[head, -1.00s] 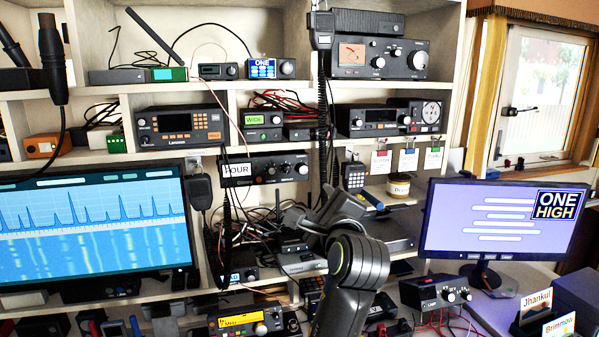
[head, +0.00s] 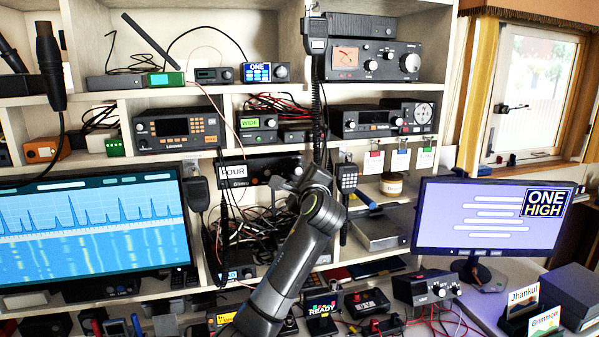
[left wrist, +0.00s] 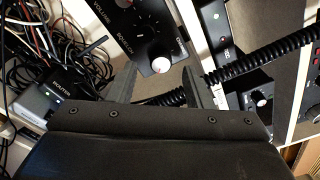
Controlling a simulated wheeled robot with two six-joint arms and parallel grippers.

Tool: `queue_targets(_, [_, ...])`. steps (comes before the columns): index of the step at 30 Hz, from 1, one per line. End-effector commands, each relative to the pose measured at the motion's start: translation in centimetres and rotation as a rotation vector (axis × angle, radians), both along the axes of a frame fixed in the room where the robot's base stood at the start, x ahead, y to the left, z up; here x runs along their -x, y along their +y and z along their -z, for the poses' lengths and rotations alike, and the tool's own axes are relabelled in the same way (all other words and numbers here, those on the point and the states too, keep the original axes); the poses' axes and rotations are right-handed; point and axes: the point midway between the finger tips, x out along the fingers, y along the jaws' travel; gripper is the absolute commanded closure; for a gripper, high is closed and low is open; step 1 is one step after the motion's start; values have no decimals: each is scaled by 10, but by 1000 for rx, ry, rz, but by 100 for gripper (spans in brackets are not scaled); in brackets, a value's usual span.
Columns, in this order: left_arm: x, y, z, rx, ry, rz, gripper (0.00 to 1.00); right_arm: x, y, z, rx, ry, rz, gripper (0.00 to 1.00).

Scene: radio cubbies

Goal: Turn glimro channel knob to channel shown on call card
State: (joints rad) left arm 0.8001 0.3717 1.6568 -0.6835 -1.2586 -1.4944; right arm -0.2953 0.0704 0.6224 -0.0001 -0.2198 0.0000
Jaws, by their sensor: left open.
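A black radio (head: 232,182) with a white FOUR display stands on the middle shelf in the head view. My arm covers its right part. My left gripper (head: 284,178) is in front of it, its fingers mostly hidden there. In the left wrist view the two fingers of the left gripper (left wrist: 157,82) are apart. I cannot read the name Glimro anywhere. The right monitor (head: 470,240) shows a ONE HIGH card (head: 543,203).
A coiled black cord (left wrist: 240,72) runs close beside the fingers in the left wrist view. Loose cables and a router (left wrist: 62,88) lie on the other side. Other radios (head: 180,129) fill the shelves. Name cards (head: 523,296) stand at lower right.

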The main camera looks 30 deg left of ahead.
Motion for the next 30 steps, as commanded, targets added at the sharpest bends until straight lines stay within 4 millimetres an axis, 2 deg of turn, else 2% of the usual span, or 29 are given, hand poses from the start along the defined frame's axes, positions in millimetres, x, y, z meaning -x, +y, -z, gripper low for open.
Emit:
queue_targets(6, [-13,13,0,0,0,1,54,2,-4,-4,5,2,-1,100])
queue_targets(17, [-16,15,0,0,0,1,54,6,-10,-4,12,8,-2,100])
queue_targets(27, [-15,15,0,0,0,1,99,6,-9,-4,11,9,-2,100])
queue_targets(30, [-15,15,0,1,0,1,99,6,-9,-4,11,9,-2,100])
